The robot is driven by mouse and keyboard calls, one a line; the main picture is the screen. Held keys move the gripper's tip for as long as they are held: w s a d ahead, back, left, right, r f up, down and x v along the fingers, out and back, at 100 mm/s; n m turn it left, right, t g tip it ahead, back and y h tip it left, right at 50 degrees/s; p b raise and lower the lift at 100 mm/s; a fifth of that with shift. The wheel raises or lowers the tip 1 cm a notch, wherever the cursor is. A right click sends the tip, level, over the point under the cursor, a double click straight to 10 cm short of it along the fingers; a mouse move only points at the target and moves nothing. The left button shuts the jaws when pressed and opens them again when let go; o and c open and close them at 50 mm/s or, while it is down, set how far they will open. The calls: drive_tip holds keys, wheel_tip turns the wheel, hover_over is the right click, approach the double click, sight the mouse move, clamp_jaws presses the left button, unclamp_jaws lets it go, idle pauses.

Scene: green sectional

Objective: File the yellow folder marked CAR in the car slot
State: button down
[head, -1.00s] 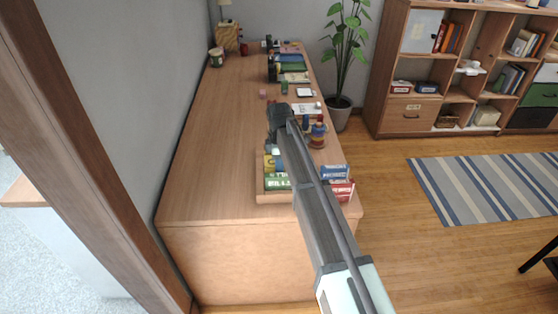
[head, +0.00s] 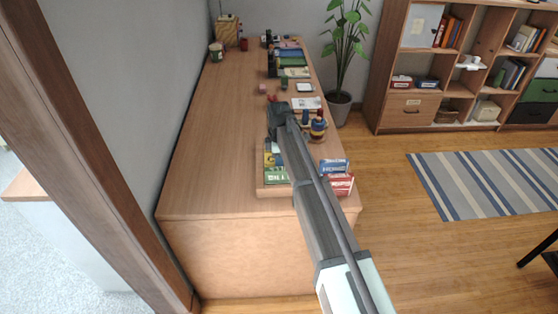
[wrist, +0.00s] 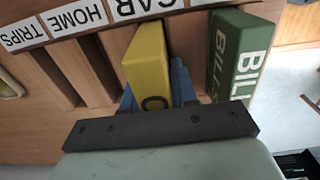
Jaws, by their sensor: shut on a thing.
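The yellow folder (wrist: 148,58) stands between my gripper's blue fingertips (wrist: 158,90) in the wrist view, and my gripper is shut on it. Only the "C" of its marking shows; the rest is hidden by my gripper. The folder's far end is just below the partly cut-off CAR label (wrist: 145,8) of a wooden sorter (wrist: 80,75). How deep it sits in the slot I cannot tell. The HOME (wrist: 78,17) and TRIPS (wrist: 20,34) labels are to the left, over empty slots. In the head view my arm covers much of the sorter (head: 272,190).
A green BILLS folder (wrist: 238,55) stands to the right of the yellow one, with a gap between. In the head view a blue box (head: 334,166) and a red box (head: 340,185) lie at the desk's right edge. The desk's left side (head: 215,150) is clear.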

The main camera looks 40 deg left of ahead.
drive_tip(key=shift+s+d+f, duration=0.15)
drive_tip(key=shift+d+f, duration=0.05)
drive_tip(key=shift+f, duration=0.6)
drive_tip(key=c, duration=0.8)
unclamp_jaws()
drive_tip(key=shift+s+d, duration=0.15)
drive_tip(key=r, duration=1.5)
drive_tip(key=shift+w+a+r, duration=0.2)
drive_tip(key=shift+w+a, duration=0.1)
